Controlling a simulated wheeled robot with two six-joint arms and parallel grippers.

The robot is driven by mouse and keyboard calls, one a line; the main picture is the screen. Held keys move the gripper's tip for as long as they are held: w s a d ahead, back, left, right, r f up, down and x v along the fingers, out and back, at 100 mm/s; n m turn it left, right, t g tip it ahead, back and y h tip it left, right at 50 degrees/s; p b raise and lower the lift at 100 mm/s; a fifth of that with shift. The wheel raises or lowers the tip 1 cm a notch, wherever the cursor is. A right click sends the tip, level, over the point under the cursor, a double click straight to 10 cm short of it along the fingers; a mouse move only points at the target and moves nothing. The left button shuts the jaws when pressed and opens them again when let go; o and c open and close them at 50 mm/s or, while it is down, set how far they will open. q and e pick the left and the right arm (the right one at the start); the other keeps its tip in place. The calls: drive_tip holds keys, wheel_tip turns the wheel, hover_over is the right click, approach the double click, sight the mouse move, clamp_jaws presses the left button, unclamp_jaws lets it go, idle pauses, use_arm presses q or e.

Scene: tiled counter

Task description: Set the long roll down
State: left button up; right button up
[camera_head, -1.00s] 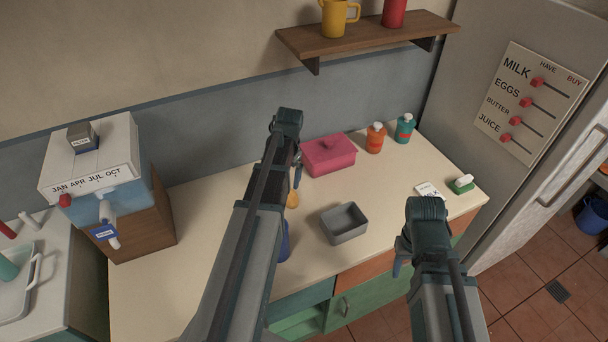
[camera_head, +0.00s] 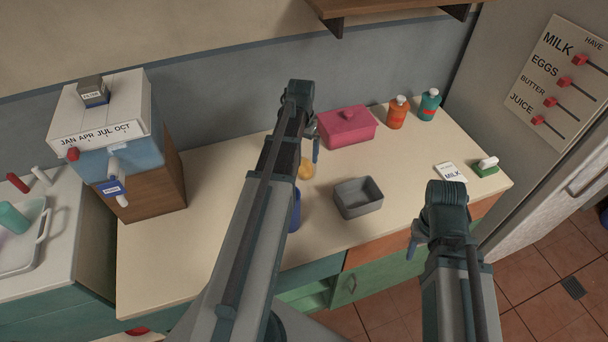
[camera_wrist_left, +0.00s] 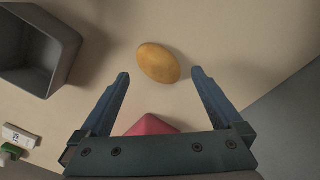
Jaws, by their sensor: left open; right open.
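The long roll, a golden-brown oval (camera_wrist_left: 158,62), lies on the pale counter in the left wrist view. It also shows in the head view (camera_head: 307,170), partly hidden by my left arm. My left gripper (camera_wrist_left: 160,74) is open. In the wrist view its two fingers point toward the roll, with a gap to it on each side. In the head view my left gripper (camera_head: 314,146) is over the counter just behind the roll. My right gripper (camera_head: 413,243) hangs near the counter's front edge, away from the roll; its fingers are mostly hidden.
A grey open bin (camera_head: 358,205) stands right of the roll. A pink lidded box (camera_head: 346,128) is behind it. Orange (camera_head: 397,114) and teal (camera_head: 429,105) bottles stand at the back right. A blue object (camera_head: 296,213) is partly hidden by my left arm.

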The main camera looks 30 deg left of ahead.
sight(304, 163)
use_arm(q)
wheel_tip(304, 163, down, 2)
drive_tip(key=shift+f+b, duration=0.25)
drive_tip(key=shift+b, duration=0.45)
use_arm(e)
wheel_tip(304, 163, down, 2)
drive_tip(key=shift+f, duration=0.2)
use_arm(q)
drive_tip(key=f+b, duration=0.2)
drive_tip(key=w+f+b, duration=0.1)
drive_tip(key=f+b, duration=0.2)
drive_tip(key=shift+w+f, duration=0.1)
drive_tip(key=shift+f, duration=0.05)
use_arm(e)
wheel_tip(304, 163, down, 5)
drive_tip(key=shift+f, duration=0.1)
use_arm(q)
drive_tip(key=shift+r, duration=0.2)
drive_tip(key=c, duration=1.2)
